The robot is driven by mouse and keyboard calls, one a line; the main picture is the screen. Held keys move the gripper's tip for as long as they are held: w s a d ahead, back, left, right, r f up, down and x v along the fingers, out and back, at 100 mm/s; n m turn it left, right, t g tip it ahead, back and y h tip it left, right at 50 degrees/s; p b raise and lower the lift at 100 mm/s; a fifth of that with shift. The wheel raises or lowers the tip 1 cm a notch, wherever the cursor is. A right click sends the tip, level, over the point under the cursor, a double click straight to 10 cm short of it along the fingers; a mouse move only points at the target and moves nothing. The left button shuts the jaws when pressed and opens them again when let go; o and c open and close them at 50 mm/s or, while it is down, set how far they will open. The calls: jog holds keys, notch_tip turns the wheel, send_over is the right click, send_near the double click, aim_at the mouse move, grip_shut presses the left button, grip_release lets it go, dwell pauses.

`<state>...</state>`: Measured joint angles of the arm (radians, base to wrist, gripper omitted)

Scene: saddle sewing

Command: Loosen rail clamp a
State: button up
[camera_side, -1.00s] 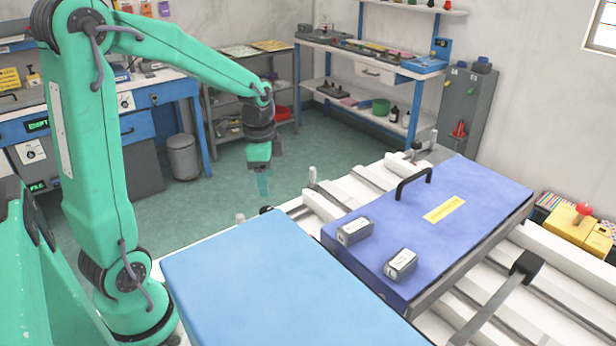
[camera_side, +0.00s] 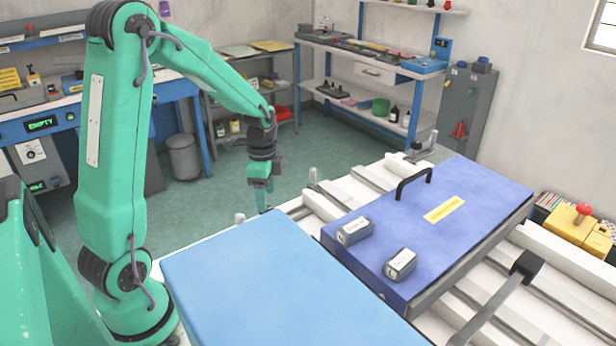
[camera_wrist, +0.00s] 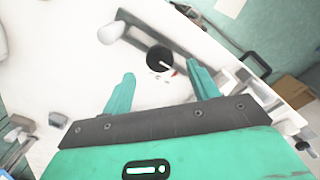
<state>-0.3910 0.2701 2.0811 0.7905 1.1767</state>
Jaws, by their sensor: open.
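A round black knob (camera_wrist: 159,60) shows in the wrist view on the white bench surface, beside a grey rail strip. A small pale lever with a reddish tip lies at its edge. It looks like a rail clamp, but I see no letter on it. My gripper (camera_wrist: 160,72) has its two green fingers apart, one to either side of the knob in the picture, with nothing between them. In the side view my gripper (camera_side: 262,200) points down at the far left edge of the bench, behind the light blue pad, and hides the knob there. I cannot tell whether it touches the knob.
A light blue pad (camera_side: 285,285) lies close in front of the gripper. A darker blue block (camera_side: 440,215) with a black handle and two small grey boxes stands to the right.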

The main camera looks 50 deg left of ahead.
jog(key=shift+f, duration=2.25)
jog(key=c, duration=1)
